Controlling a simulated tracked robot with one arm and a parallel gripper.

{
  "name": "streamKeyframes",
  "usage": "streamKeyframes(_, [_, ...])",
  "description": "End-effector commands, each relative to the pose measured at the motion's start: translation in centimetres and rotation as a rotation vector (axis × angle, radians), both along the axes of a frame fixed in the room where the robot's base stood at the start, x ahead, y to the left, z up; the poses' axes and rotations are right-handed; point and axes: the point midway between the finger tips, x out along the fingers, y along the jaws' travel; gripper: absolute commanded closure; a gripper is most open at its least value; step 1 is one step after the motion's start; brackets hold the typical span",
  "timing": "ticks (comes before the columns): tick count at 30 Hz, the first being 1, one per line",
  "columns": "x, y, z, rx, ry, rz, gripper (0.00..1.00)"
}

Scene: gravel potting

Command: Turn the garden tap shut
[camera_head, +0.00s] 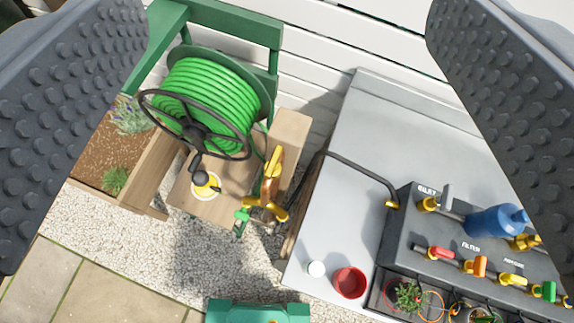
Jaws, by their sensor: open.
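The garden tap (266,203) is mounted on a wooden post (292,132), near the middle of the picture. It has a brass body and a yellow lever (273,162) that points up the picture along the post. A green hose connector (243,214) sits at its lower left. My gripper (285,150) is open and empty. Its two dark studded fingers fill the left and right sides, with the tap between them in the picture and apart from both. I cannot tell the height gap to the tap.
A green hose reel (215,90) with a black handwheel stands close left of the tap. A grey bench (345,190) lies to the right, with a red pot (349,282) and a dark valve panel (430,240). A planter (95,150) is left. Gravel (205,255) is open below.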

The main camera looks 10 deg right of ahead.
Motion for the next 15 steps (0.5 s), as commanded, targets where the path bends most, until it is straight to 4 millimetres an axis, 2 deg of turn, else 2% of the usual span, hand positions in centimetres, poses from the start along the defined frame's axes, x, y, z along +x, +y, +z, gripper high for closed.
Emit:
streamKeyframes(1, [1.3,0.0,-0.4,-0.033,0.044,0.019,0.24])
streamKeyframes(6, [5.0,0.2,-3.7,-0.199,0.235,0.120,0.24])
streamKeyframes(15, [9.6,0.1,-10.4,-0.461,0.569,0.366,0.24])
